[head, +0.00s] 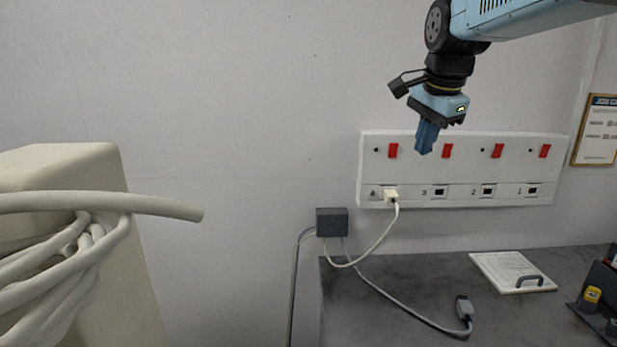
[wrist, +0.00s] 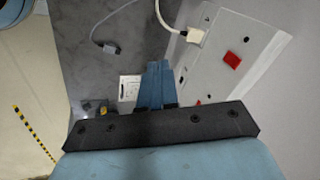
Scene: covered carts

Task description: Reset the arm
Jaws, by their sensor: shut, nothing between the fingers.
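My gripper (head: 425,148) hangs from my blue and black arm at the upper right of the head view, fingers pointing down and pressed together with nothing between them. It appears in front of the white wall socket panel (head: 460,195); I cannot tell how far off the wall it is. In the wrist view my gripper (wrist: 158,66) shows as closed blue fingers, with the socket panel (wrist: 265,35) to its right. A cream plug (head: 391,196) sits in the panel's leftmost socket, and also shows in the wrist view (wrist: 194,37).
A grey worktop (head: 400,320) stands below the panel. A grey box (head: 332,222) is at the wall. A beige cabinet (head: 70,170) with coiled hose (head: 70,262) stands left. The wall's upper left is bare.

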